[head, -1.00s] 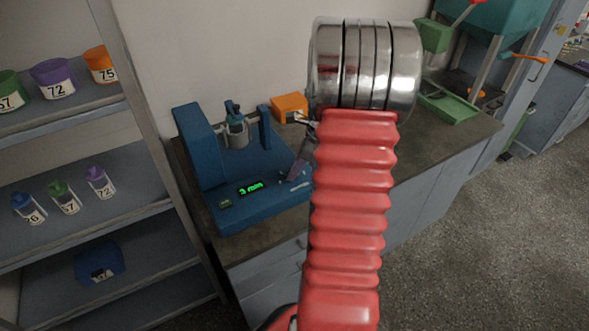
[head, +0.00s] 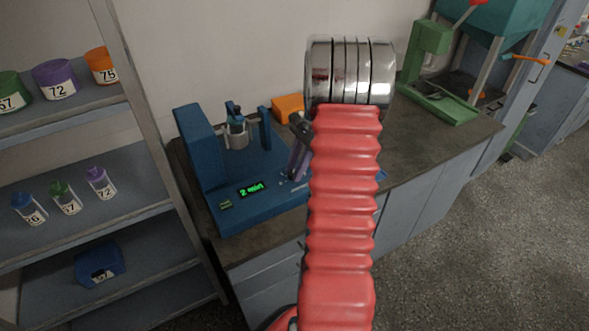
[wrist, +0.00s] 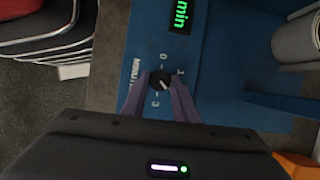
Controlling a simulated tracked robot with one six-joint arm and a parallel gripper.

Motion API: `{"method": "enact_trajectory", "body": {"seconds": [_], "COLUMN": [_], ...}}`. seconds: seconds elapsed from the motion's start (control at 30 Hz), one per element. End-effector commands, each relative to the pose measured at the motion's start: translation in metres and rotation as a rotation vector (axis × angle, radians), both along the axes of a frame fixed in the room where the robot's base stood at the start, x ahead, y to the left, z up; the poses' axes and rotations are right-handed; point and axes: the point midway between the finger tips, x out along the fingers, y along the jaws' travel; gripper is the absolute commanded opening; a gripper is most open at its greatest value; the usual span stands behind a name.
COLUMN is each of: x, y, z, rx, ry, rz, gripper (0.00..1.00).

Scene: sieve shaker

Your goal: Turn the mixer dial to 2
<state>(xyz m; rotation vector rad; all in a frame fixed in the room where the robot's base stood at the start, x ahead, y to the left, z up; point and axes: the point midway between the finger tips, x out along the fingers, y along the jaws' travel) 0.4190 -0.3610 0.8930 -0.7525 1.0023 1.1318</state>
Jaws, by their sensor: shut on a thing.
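The blue mixer (head: 262,208) stands on the bench in the head view. Its green display (head: 251,189) reads "2 min"; part of it also shows in the wrist view (wrist: 181,14). The black dial (wrist: 161,80) is on the mixer's front panel, with 0, 1 and 3 legible around it; a finger seems to hide the 2. My gripper (wrist: 160,90) has its two purple fingers on either side of the dial, shut on it. In the head view, my arm hides the dial.
A metal cup (head: 237,136) sits in the mixer. An orange box (head: 288,106) lies behind it. A green machine (head: 432,70) stands at the right of the bench. Shelves (head: 62,215) with labelled jars are at the left. Bare bench lies between the mixer and the green machine.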

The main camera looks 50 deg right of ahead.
Motion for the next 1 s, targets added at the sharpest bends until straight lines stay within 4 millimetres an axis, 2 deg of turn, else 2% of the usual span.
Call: {"method": "enact_trajectory", "body": {"seconds": [0.2, 0.4, 0.9, 0.93, 1.0], "x": [0.0039, 0.0045, 0.0047, 0.0047, 0.0044], "y": [-0.0028, -0.0035, -0.0043, -0.0044, -0.0039], "z": [0.0007, 0.0009, 0.0013, 0.0013, 0.0012], "rx": [-0.009, -0.01, -0.011, -0.011, -0.01], "ry": [-0.006, -0.007, -0.008, -0.008, -0.007], "rz": [0.141, 0.212, 0.232, 0.232, 0.232], "gripper": [0.04, 0.04, 0.04, 0.28, 0.33]}}
